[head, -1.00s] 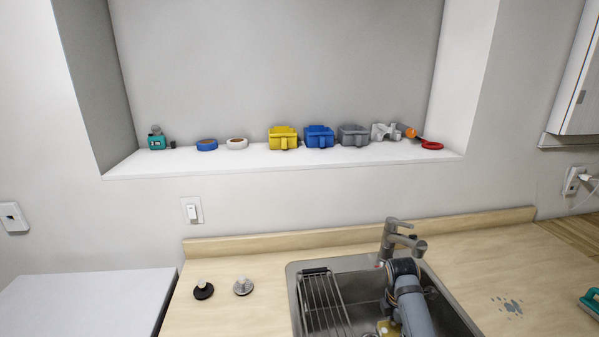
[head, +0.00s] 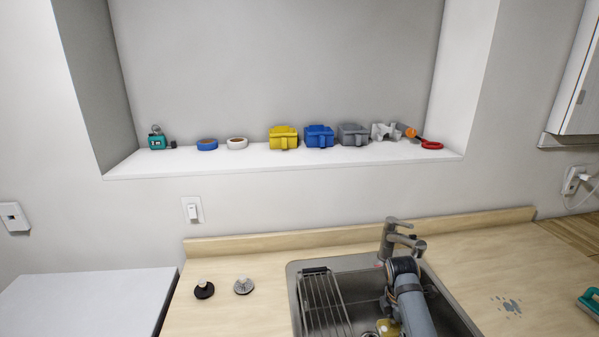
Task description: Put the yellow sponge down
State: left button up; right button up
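My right gripper's fingers cannot be made out. I cannot tell whether they hold the sponge or whether the sponge touches the sink floor. My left gripper is not in view.
The faucet (head: 391,240) stands close behind my arm. A wire rack (head: 325,305) fills the sink's left side. Two stoppers (head: 204,290) sit on the counter at left. A wet patch (head: 508,306) and a teal object (head: 590,302) lie at right.

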pick_arm(q)
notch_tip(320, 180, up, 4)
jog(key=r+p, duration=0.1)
jog(key=p, duration=0.2)
pick_arm(e)
notch_tip(320, 180, up, 6)
jog(key=shift+f, duration=0.15)
pick_arm(q)
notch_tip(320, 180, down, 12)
jog(key=b, duration=1.2)
pick_arm(e)
notch_tip(320, 180, down, 15)
pick_arm(q)
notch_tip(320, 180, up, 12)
jog(key=p, duration=1.3)
pick_arm(e)
notch_tip(320, 180, up, 16)
jog(key=f, duration=0.1)
send_over(398, 326)
jog(key=shift+r, duration=0.25)
pick_arm(q)
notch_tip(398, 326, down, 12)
jog(key=b, duration=1.2)
pick_arm(e)
notch_tip(398, 326, down, 15)
